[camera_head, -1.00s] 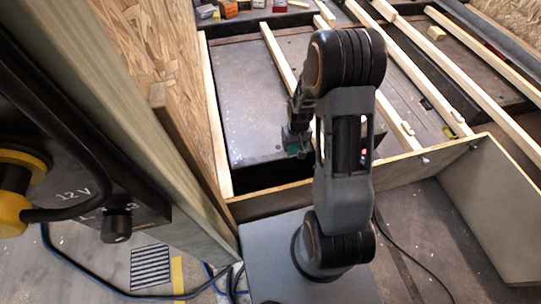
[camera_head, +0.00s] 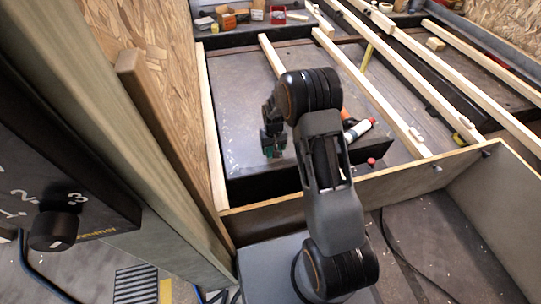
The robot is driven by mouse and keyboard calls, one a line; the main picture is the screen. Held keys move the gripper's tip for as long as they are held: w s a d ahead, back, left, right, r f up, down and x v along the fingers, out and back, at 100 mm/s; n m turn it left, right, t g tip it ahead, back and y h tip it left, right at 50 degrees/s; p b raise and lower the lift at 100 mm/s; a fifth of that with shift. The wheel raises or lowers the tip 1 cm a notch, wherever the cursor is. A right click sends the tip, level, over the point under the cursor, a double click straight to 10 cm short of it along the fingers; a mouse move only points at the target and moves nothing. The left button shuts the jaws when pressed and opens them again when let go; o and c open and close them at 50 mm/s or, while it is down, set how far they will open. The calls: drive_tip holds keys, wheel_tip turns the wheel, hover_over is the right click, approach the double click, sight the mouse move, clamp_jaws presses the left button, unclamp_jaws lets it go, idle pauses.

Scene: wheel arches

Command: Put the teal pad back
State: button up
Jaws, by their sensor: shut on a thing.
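My gripper (camera_head: 271,147) hangs over the dark wheel arch box (camera_head: 228,125), left of my arm's elbow. It is shut on a small teal thing, which I take to be the teal pad (camera_head: 268,152). Only a dark teal patch of the pad shows between and below the fingers; the rest is hidden by the gripper. I cannot tell how high above the dark top it is held.
Pale wooden slats (camera_head: 385,75) run across the right. A white bottle (camera_head: 359,130) and a red-capped thing lie right of my arm. Small boxes (camera_head: 228,18) stand at the back. An OSB wall (camera_head: 150,40) and a control panel (camera_head: 70,200) with a knob are close left.

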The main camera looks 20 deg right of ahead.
sight(271, 152)
drive_tip(key=shift+w+a+f+b, duration=0.15)
drive_tip(key=shift+w+f, duration=0.15)
drive_tip(key=shift+f, duration=0.1)
drive_tip(key=shift+w+a+f+b, duration=0.15)
drive_tip(key=shift+w+f, duration=0.1)
drive_tip(key=shift+f, duration=0.15)
drive_tip(key=shift+w+f+b, duration=0.15)
drive_tip(key=shift+f+b, duration=0.8)
drive_tip(key=shift+f, duration=0.7)
drive_tip(key=shift+f, duration=0.2)
drive_tip(key=o, duration=0.8)
